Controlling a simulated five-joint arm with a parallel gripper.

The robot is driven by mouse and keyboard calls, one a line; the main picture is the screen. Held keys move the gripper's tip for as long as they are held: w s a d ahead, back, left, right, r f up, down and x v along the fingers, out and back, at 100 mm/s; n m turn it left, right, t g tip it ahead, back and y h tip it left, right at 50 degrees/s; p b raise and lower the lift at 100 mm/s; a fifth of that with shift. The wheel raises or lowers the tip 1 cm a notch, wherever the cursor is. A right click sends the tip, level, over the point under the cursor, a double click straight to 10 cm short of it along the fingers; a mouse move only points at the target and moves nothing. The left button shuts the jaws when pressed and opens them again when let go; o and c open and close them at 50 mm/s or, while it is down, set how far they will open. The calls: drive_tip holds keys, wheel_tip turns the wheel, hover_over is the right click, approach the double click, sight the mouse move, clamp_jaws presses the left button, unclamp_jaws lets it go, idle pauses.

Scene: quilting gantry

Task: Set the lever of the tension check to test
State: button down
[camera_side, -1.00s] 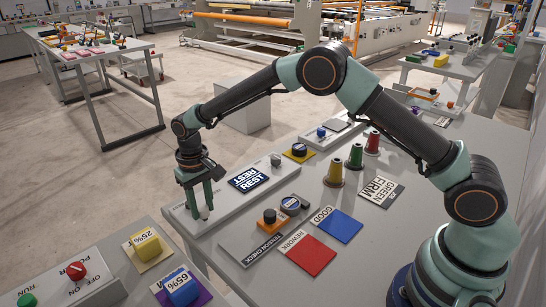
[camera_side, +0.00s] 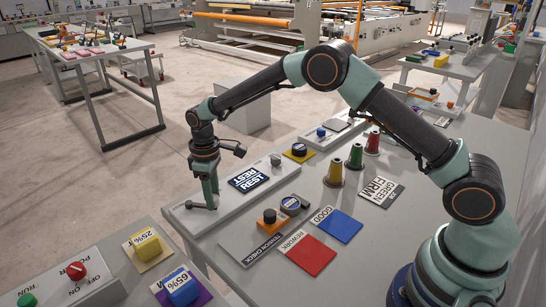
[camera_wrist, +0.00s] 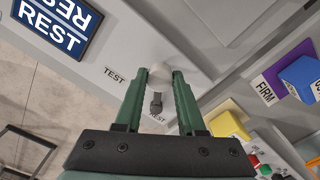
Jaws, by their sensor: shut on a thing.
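The lever (camera_wrist: 157,103) has a dark pivot and a pale round knob; TEST and REST labels are printed near it on the light grey panel (camera_wrist: 110,40). My gripper (camera_wrist: 159,76) is shut on the knob, with one green finger on each side. The TEST label (camera_wrist: 115,74) is left of the knob and the REST label (camera_wrist: 157,118) is beyond the pivot, partly hidden by a finger. In the side view my gripper (camera_side: 212,204) is low at the panel's near left end. The blue display (camera_side: 249,179) reads REST.
A TENSION CHECK strip (camera_side: 264,251) lies in front, beside an orange-based black knob (camera_side: 269,216). A lower left table holds yellow (camera_side: 149,246) and blue (camera_side: 182,289) blocks.

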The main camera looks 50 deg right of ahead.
drive_tip(key=shift+w+d+r+n, duration=0.1)
drive_tip(key=shift+w+d+n, duration=0.2)
drive_tip(key=shift+n, duration=0.45)
drive_tip(key=shift+w+d+n, duration=0.3)
drive_tip(key=shift+n, duration=0.45)
drive_tip(key=shift+w, duration=0.1)
drive_tip(key=c, duration=0.5)
unclamp_jaws()
wheel_tip(320, 180, up, 12)
drive_tip(key=shift+d+r, duration=0.1)
